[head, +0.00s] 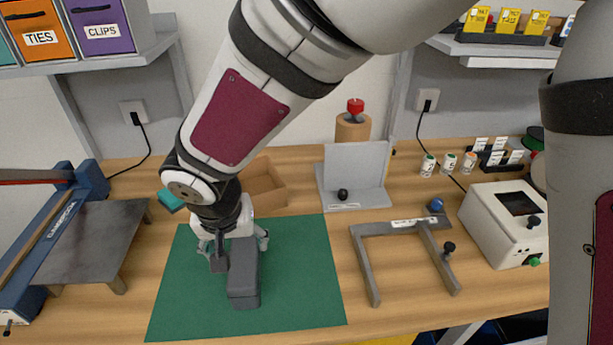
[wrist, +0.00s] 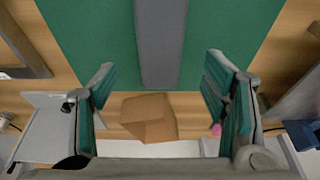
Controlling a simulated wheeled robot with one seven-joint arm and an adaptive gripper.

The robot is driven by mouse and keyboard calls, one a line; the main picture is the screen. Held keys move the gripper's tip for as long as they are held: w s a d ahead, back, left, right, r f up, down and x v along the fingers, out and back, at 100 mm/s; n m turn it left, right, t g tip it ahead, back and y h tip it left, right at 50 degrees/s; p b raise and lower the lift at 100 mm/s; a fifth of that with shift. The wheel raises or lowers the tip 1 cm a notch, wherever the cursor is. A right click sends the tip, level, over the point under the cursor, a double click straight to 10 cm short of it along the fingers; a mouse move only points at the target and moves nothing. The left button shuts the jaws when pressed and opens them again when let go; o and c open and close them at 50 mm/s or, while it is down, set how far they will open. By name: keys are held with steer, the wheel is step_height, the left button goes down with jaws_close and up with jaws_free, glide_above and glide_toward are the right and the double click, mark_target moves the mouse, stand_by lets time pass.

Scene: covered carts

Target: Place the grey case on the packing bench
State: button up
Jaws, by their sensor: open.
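The grey case (head: 243,285) is a long dark block lying on the green mat (head: 300,270) of the wooden packing bench (head: 400,312). In the wrist view the case (wrist: 163,40) runs from the top edge down toward the middle. My gripper (head: 236,246) is over the case's far end, with its fingers spread to either side. In the wrist view my gripper (wrist: 158,72) is open, with a gap between each finger and the case. My wrist hides part of the far end in the head view.
An open cardboard box (head: 265,190) stands behind the mat. A blue trimmer (head: 55,235) is at left. A grey angled stand (head: 355,180), a grey frame (head: 390,228) and a white device (head: 505,225) are at right. The mat around the case is clear.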

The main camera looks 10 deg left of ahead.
steer(key=w+d+r+m+t+h, duration=0.1)
steer(key=d+r, duration=0.5)
steer(key=d, duration=0.5)
steer(key=w+d+r+m, duration=0.1)
steer(key=w+d+r, duration=0.1)
steer(key=d+r, duration=0.6)
steer(key=s+d+r, duration=0.1)
steer(key=s+d, duration=0.5)
steer(key=d, duration=0.3)
steer(key=s+d+r+t, duration=0.1)
steer(key=s+d+r, duration=0.1)
steer(key=s+d, duration=0.5)
steer(key=shift+s+d+r+m, duration=0.25)
steer(key=shift+d+m, duration=0.15)
steer(key=shift+d, duration=0.5)
